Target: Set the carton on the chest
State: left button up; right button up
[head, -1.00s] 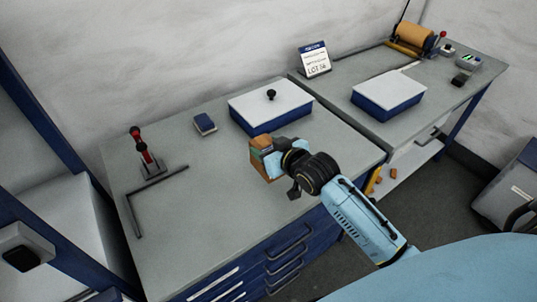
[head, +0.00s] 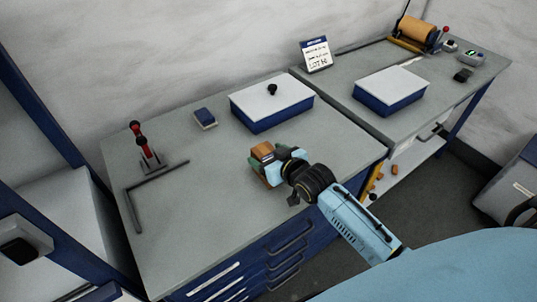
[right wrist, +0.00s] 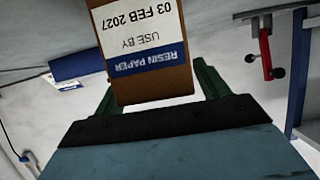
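The carton (head: 263,151) is a small orange-brown box. Its white and blue label, reading resin paper, shows upside down in the right wrist view (right wrist: 150,45). My right gripper (head: 270,164) has its green fingers on either side of the carton and appears shut on it. The carton is over the front right part of the chest's grey top (head: 215,190); whether it touches the top, I cannot tell. My left gripper is not in view.
A blue box with a white knobbed lid (head: 272,108) stands behind the carton. A small blue block (head: 205,118), a red-handled clamp (head: 146,152) and a dark angle bar (head: 155,183) lie farther left. The middle of the top is bare. A second bench adjoins at right.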

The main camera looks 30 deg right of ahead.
jog(key=shift+r, duration=0.2)
jog(key=p+v, duration=0.1)
jog(key=v, duration=1.1)
jog(key=shift+f, duration=0.15)
